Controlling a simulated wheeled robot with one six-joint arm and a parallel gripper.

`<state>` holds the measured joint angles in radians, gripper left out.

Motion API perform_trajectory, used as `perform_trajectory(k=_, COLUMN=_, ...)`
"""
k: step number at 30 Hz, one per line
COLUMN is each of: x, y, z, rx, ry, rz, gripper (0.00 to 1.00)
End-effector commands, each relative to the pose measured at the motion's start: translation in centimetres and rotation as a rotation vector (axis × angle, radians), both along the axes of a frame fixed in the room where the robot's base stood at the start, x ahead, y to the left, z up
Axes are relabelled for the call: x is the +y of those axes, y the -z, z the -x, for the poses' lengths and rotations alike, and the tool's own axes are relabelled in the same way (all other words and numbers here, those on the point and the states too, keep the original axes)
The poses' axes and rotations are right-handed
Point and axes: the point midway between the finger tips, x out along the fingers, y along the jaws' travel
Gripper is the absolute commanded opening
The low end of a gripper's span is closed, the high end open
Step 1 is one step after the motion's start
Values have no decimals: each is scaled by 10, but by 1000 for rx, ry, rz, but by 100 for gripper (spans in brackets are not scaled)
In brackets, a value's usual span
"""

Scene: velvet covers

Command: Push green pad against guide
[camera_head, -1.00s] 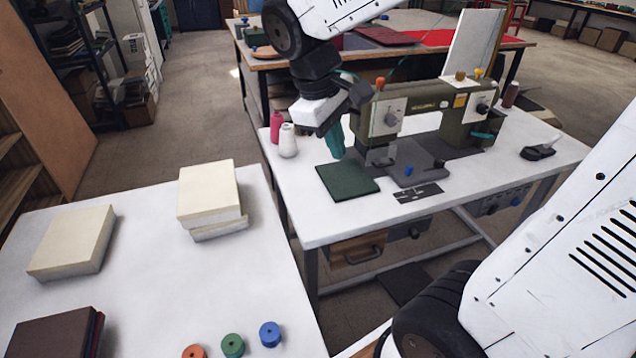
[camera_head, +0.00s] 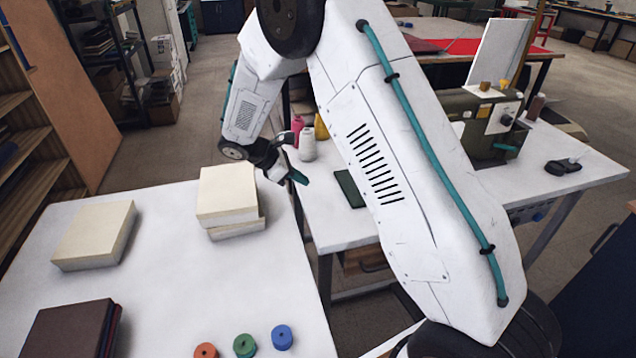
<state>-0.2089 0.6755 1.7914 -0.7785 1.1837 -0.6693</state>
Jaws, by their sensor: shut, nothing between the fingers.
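The green pad (camera_head: 349,189) lies flat on the white sewing table (camera_head: 345,233). Only its left part shows; my arm hides the rest. The olive sewing machine (camera_head: 490,125) stands on the same table, its left half behind my arm. I cannot make out the guide, and the area at the pad's right edge is hidden. My gripper (camera_head: 299,178) is shut and empty. Its teal fingers are in the air left of the pad, near the left end of the sewing table, apart from the pad.
Pink (camera_head: 296,130) and white (camera_head: 308,145) thread spools stand just behind my gripper. On the near left table (camera_head: 190,290) are cream stacks (camera_head: 228,192), a dark red stack (camera_head: 68,332) and several small coloured spools (camera_head: 244,345).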

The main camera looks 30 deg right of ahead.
Motion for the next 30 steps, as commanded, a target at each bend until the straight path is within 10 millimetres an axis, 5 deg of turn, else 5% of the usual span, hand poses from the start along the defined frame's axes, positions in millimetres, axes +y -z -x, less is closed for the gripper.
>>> perform_trajectory(k=13, x=-63, y=64, z=15, rx=3, ry=6, rz=0, gripper=0)
perform_trajectory(k=21, x=-97, y=63, z=21, rx=0, ry=6, rz=0, gripper=0)
perform_trajectory(k=30, x=-102, y=63, z=22, rx=-1, ry=4, rz=-1, gripper=0)
